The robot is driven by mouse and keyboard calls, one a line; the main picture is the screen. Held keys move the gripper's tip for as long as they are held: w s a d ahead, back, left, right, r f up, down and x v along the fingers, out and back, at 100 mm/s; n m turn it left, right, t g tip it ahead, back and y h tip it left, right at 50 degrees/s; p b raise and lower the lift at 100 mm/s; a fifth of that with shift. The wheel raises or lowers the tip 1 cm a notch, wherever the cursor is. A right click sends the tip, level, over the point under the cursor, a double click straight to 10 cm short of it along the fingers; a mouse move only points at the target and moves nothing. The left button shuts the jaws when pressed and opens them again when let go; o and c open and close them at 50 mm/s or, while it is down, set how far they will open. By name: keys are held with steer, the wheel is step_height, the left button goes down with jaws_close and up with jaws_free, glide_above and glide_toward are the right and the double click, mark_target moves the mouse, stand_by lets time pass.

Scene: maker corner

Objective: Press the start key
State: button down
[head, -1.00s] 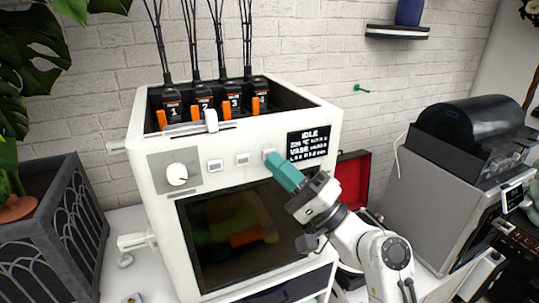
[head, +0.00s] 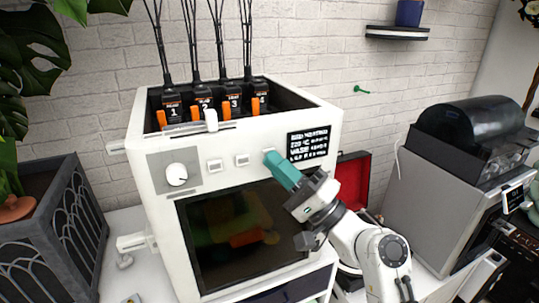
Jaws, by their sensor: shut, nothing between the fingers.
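The white printer (head: 250,185) has a row of three small pale keys on its front. The left key (head: 215,165) and the middle key (head: 242,160) are in plain view; I cannot read any labels on them. The right key is mostly hidden behind my gripper (head: 270,158), whose teal fingers are shut and empty. The fingertips are at the right key and look to be touching it. The black display (head: 308,143) right of the keys shows a longer, blurred top line and several smaller lines.
A white dial (head: 177,175) sits left of the keys, and a dark window (head: 235,225) lies below. Several numbered black cartridges (head: 204,105) stand in the open top. A grey machine (head: 440,195) and an open red case (head: 352,185) are at the right.

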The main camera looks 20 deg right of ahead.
steer(key=shift+s, duration=0.75)
steer(key=s, duration=0.5)
stand_by(0.8)
